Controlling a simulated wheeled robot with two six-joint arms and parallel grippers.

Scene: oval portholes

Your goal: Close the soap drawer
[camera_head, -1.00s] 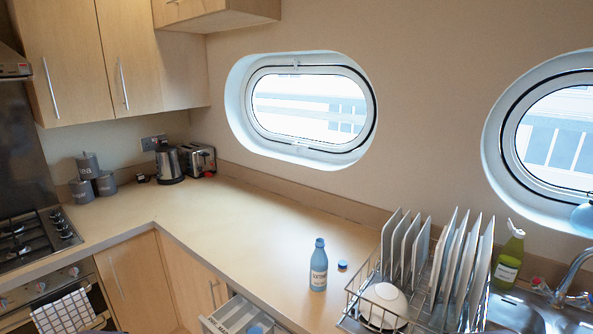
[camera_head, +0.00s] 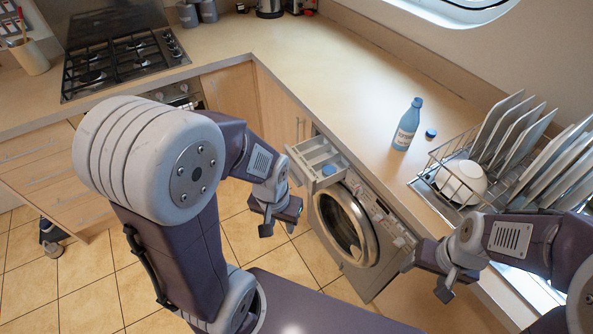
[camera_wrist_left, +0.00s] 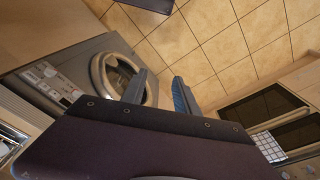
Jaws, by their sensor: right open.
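The soap drawer (camera_head: 308,151) is a white compartmented tray. In the head view it is pulled out of the top left of the washing machine (camera_head: 347,225), with a small blue item (camera_head: 329,169) at its right side. My left gripper (camera_head: 278,229) is below and left of the drawer, apart from it, in front of the machine. Its fingers stand apart and empty in the left wrist view (camera_wrist_left: 160,88), with the round door (camera_wrist_left: 120,78) behind them. My right gripper (camera_head: 425,283) is open and empty near the machine's lower right. A pale ridged piece at the wrist view's left edge is unclear.
A blue bottle (camera_head: 407,125) and its cap (camera_head: 431,134) stand on the counter (camera_head: 330,70) above the machine. A dish rack (camera_head: 425,184) with plates and a bowl is at right. The tiled floor (camera_head: 85,285) at left is largely clear.

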